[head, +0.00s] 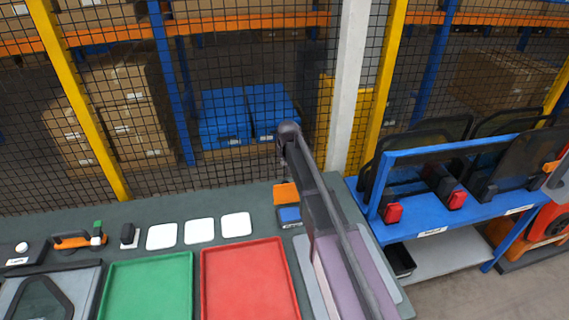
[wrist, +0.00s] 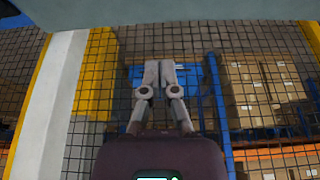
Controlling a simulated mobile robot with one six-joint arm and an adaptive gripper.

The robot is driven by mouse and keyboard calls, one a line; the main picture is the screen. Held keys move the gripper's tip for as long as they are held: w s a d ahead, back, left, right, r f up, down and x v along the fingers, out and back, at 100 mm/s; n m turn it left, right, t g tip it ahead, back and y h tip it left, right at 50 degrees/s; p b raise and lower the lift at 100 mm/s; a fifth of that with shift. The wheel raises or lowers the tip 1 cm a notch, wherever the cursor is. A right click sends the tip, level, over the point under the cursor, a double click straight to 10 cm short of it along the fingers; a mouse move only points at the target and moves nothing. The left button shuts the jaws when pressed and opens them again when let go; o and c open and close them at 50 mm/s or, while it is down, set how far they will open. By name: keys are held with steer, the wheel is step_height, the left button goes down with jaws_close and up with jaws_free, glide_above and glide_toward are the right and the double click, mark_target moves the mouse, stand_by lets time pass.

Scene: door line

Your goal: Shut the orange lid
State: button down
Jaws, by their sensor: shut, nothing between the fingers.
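The orange lid (head: 286,193) shows in the head view as a small orange panel at the back right of the bench. It stands raised behind a small blue box (head: 289,214) with a label on its front. My arm passes just to the right of the box and partly overlaps that side. My gripper (wrist: 166,65) shows in the wrist view with its fingers together and empty, pointing toward the mesh fence. I cannot make out its fingers in the head view. The lid is not in the wrist view.
A red tray (head: 250,243) and a green tray (head: 148,258) lie on the bench. White square pads (head: 199,231) lie behind them. The mesh fence (head: 240,60) rises behind the bench. A blue cart (head: 425,240) stands at the right.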

mark_target(286, 191)
steer(key=shift+d+b+x, duration=0.25)
steer(key=shift+b+x, duration=2.9)
steer(key=shift+x, duration=0.5)
steer(key=shift+s+d, duration=0.15)
steer(key=shift+s, duration=1.9)
steer(key=shift+r, duration=0.1)
steer(key=shift+s+d, duration=0.15)
steer(key=shift+d, duration=0.15)
steer(key=shift+a, duration=0.1)
